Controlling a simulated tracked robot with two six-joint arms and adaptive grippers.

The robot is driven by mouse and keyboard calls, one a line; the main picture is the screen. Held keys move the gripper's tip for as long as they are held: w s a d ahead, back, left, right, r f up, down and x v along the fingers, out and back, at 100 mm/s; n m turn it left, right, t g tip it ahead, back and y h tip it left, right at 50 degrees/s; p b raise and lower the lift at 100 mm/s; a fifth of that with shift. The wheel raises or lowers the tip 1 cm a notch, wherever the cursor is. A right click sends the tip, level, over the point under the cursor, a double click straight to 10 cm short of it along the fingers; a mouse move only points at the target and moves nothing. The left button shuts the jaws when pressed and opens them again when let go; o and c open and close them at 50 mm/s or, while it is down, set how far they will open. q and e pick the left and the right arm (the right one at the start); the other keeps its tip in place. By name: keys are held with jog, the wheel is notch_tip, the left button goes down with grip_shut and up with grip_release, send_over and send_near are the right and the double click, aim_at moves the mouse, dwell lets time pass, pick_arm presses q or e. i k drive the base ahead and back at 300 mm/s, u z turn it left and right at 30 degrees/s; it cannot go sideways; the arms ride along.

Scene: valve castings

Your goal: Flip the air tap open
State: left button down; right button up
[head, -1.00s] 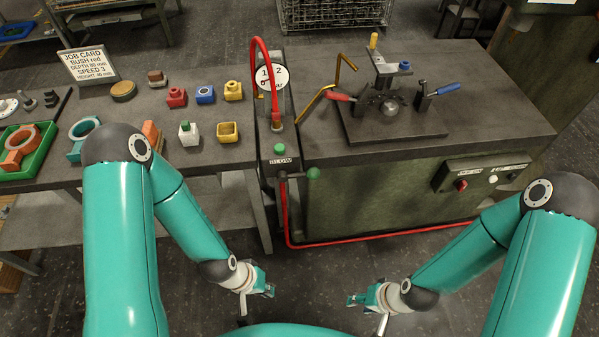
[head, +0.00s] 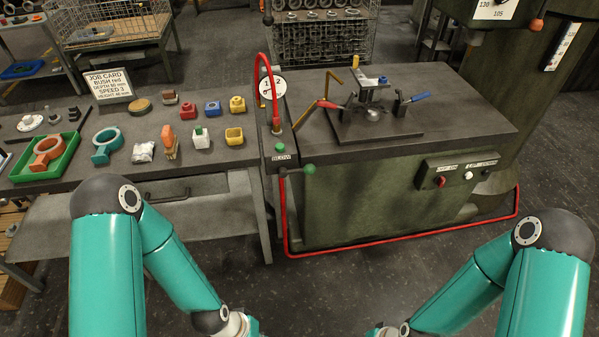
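The air tap's green ball-ended handle (head: 309,169) sticks out to the right from the top of the red air pipe (head: 284,205), at the front corner between the bench and the machine table. Above it is a green button (head: 280,147) over a plate reading BLOW (head: 281,157). A red hose (head: 270,75) arches up behind, beside a round gauge (head: 273,87). Neither gripper touches the tap. Only my arms and wrist parts show at the bottom edge, left and right of centre; both sets of fingers are out of the picture.
The machine table (head: 455,125) carries a clamping fixture (head: 372,112) with red and blue handles. The left bench holds a job card (head: 109,85), coloured castings and a green tray (head: 68,160). The red pipe runs low along the table front. Floor before the tap is clear.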

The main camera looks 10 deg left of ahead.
aim_at(308, 170)
jog(key=z, duration=0.35)
jog(key=i, duration=1.25)
jog(key=u, duration=0.35)
